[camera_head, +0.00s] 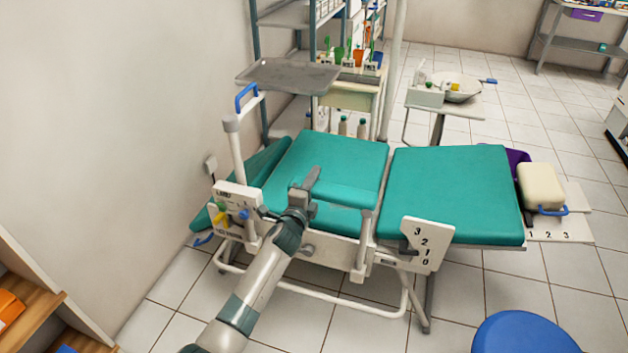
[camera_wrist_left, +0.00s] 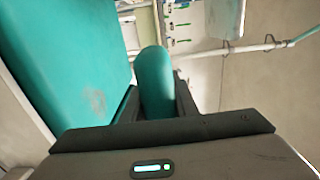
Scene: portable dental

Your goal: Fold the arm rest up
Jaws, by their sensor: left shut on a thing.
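The arm rest (camera_head: 345,195) is a narrow teal pad along the near side of the teal dental chair (camera_head: 345,155). It lies about level in the head view, with its right end by a white upright post (camera_head: 364,235). My left gripper (camera_head: 306,187) is shut on the arm rest at its left end. In the left wrist view the rounded teal end of the arm rest (camera_wrist_left: 154,85) sits between the dark fingers. The fingers hide part of that end in the head view. My right gripper is not in view.
A white plate numbered 3 to 0 (camera_head: 428,240) stands on the chair's near side. A grey tray (camera_head: 288,76) hangs above the chair's far left. A white control box (camera_head: 238,200) is left of my gripper. A blue round seat (camera_head: 525,335) stands at the front right.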

